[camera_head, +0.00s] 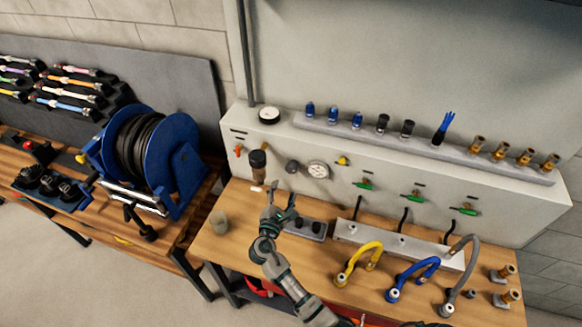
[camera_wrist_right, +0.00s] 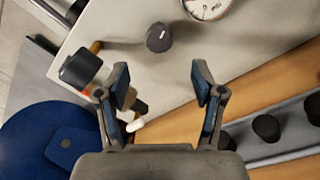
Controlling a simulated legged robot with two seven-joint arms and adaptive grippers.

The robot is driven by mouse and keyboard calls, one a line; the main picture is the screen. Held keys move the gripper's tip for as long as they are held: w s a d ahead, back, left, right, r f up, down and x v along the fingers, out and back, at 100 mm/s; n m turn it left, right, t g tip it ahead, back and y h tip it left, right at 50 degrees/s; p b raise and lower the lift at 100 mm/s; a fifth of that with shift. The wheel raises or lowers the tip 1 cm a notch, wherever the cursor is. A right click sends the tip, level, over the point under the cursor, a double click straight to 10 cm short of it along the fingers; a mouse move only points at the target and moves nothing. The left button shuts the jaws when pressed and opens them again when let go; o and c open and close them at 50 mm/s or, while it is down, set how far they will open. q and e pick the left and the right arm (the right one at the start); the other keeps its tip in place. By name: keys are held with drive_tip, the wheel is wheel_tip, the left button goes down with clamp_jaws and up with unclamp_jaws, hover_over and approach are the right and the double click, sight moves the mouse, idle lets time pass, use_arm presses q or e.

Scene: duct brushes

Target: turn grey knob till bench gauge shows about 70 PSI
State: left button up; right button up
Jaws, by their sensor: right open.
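The grey knob (camera_head: 292,166) sits on the front of the pale bench panel, just left of the round white bench gauge (camera_head: 318,170). In the right wrist view, the knob (camera_wrist_right: 159,37) is dark grey with a light mark and lies beyond the fingertips. The gauge (camera_wrist_right: 207,6) is cut off at the top edge there, and its reading is too small to tell. My right gripper (camera_head: 281,195) is open and empty, in front of and below the knob, apart from it. It also shows in the right wrist view (camera_wrist_right: 161,76). My left gripper is not in view.
A black filter unit (camera_head: 257,163) sticks out left of the knob. A yellow valve (camera_head: 342,160) is right of the gauge. A dark strip with black caps (camera_head: 306,228) lies on the wooden bench below. A blue hose reel (camera_head: 150,150) stands at left.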

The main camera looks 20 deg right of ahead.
sight(289, 171)
drive_tip(key=x, duration=0.5)
drive_tip(key=shift+d, duration=0.15)
drive_tip(key=x, duration=0.4)
drive_tip(key=shift+w+p, duration=0.15)
drive_tip(key=shift+p, duration=0.15)
drive_tip(key=shift+w, duration=0.7)
drive_tip(key=shift+d+f, duration=0.1)
drive_tip(key=shift+d, duration=0.1)
drive_tip(key=shift+c, duration=0.5)
drive_tip(key=shift+d, duration=0.15)
drive_tip(key=c, duration=1.1)
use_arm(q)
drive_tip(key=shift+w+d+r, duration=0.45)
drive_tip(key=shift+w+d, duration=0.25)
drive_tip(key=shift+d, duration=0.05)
use_arm(e)
drive_tip(key=shift+o, duration=0.2)
drive_tip(key=shift+f, duration=0.1)
